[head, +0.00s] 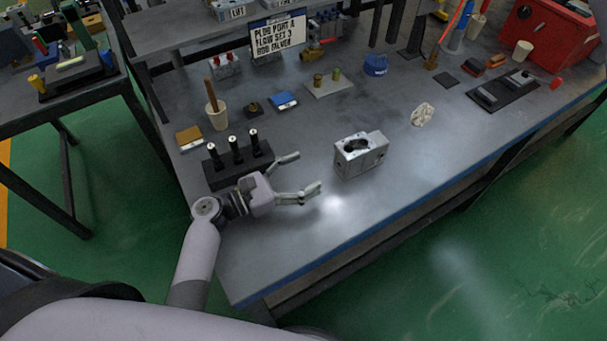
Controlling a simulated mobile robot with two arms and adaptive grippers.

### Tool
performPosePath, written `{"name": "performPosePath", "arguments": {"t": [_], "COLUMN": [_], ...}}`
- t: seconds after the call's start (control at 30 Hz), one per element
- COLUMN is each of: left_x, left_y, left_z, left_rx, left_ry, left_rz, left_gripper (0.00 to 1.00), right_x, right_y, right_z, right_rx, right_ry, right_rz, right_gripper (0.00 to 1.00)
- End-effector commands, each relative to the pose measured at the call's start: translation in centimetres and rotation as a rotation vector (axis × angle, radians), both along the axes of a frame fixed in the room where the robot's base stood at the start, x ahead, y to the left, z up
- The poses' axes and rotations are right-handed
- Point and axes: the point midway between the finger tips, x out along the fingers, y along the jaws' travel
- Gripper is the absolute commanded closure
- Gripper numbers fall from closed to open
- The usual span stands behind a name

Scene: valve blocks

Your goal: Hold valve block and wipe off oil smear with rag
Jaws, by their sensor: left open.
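The valve block (362,156) is a silver-grey metal block standing on the workbench (245,262), with a large dark round opening on top. I cannot tell an oil smear apart from the dark opening at this size. A crumpled off-white rag (422,114) lies on the bench to the right of the block and farther back. My left gripper (308,172) is open and empty, low over the bench to the left of the block. Its two fingers are spread toward the block and apart from it. My right gripper is not in view.
A cup with a brush (215,112), a blue item (284,100) and a blue cap (376,65) lie farther back. A red toolbox (548,35) is at back right. The front bench strip is clear.

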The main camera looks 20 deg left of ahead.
Motion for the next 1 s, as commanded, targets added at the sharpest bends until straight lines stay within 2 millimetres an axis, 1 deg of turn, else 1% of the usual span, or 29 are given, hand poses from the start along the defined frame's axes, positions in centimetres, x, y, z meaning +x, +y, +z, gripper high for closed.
{"name": "performPosePath", "arguments": {"t": [0.03,0.1,0.27,0.5,0.7,0.83,1.0], "left_x": [0.0,0.2,1.4,4.5,6.8,7.7,8.1], "left_y": [-0.4,-0.8,-2.2,-5.5,-7.9,-8.8,-9.3], "left_z": [-0.5,-0.8,-0.8,-0.8,-0.8,-0.8,-0.9], "left_rx": [0.002,0.004,0.003,0.003,0.004,0.006,0.006], "left_ry": [0.008,0.013,0.014,0.015,0.015,0.015,0.015], "left_rz": [-0.004,-0.007,-0.008,-0.008,-0.008,-0.006,-0.007], "left_gripper": [0.27,0.27,0.27,0.27,0.27,0.27,0.27], "right_x": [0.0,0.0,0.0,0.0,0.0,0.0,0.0], "right_y": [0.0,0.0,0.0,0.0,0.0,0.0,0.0], "right_z": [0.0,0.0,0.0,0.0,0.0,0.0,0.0], "right_rx": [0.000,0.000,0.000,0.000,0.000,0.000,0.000], "right_ry": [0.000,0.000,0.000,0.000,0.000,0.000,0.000], "right_rz": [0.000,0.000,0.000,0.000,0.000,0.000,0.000], "right_gripper": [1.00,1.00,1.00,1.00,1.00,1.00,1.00]}}
